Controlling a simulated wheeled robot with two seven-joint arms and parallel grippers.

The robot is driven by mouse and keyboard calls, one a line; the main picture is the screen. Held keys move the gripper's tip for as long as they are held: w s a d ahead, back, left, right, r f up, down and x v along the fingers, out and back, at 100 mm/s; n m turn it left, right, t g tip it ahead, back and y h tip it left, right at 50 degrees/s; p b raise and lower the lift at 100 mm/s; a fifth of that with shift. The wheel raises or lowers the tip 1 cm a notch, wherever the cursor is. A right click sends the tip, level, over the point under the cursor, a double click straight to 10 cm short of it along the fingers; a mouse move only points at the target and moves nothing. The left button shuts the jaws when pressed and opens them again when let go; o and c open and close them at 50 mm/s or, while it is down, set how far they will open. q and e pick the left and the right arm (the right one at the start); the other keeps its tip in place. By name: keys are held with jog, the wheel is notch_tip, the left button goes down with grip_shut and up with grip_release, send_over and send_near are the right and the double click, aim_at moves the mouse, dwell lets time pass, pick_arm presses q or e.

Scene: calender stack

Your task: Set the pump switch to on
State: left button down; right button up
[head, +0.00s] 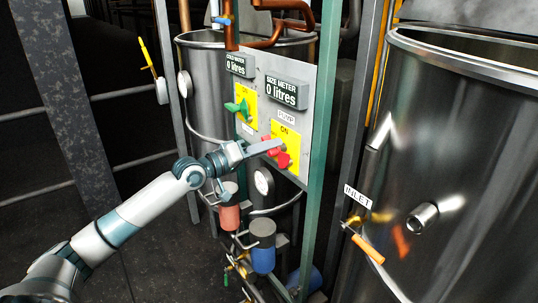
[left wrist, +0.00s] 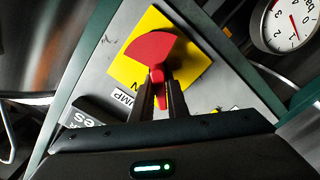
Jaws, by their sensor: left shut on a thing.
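The red pump switch (head: 283,160) sits on a yellow label (head: 287,135) marked ON, under the PUMP sign (head: 286,117) on the grey panel. My left gripper (head: 272,147) reaches it from the left and is shut on its red handle. In the left wrist view, both dark fingers (left wrist: 160,95) close on the narrow part of the red switch (left wrist: 150,48), with its wide fan-shaped end beyond them. The fingers hide part of the switch and label, so I cannot tell its exact setting. My right gripper is not in view.
A green switch (head: 239,107) is on the panel left of the red one. Two meters above read 0 litres (head: 284,92). A green frame post (head: 320,110) edges the panel's right. A steel tank (head: 455,150) with an orange-handled inlet valve (head: 366,246) stands right.

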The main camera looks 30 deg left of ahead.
pick_arm(q)
jog(key=m+b, duration=0.1)
jog(key=m, duration=0.1)
jog(key=m+b, duration=0.1)
jog(key=m, duration=0.1)
jog(key=shift+s+d+m, duration=0.1)
jog(key=shift+d+m, duration=0.1)
jog(key=shift+m, duration=0.1)
jog(key=m, duration=0.4)
jog(key=shift+s+d+r+m, duration=0.15)
jog(key=shift+d+m, duration=0.2)
jog(key=shift+m, duration=0.05)
jog(key=c, duration=1.7)
grip_release()
jog(key=shift+c, duration=0.2)
jog(key=shift+s, duration=0.1)
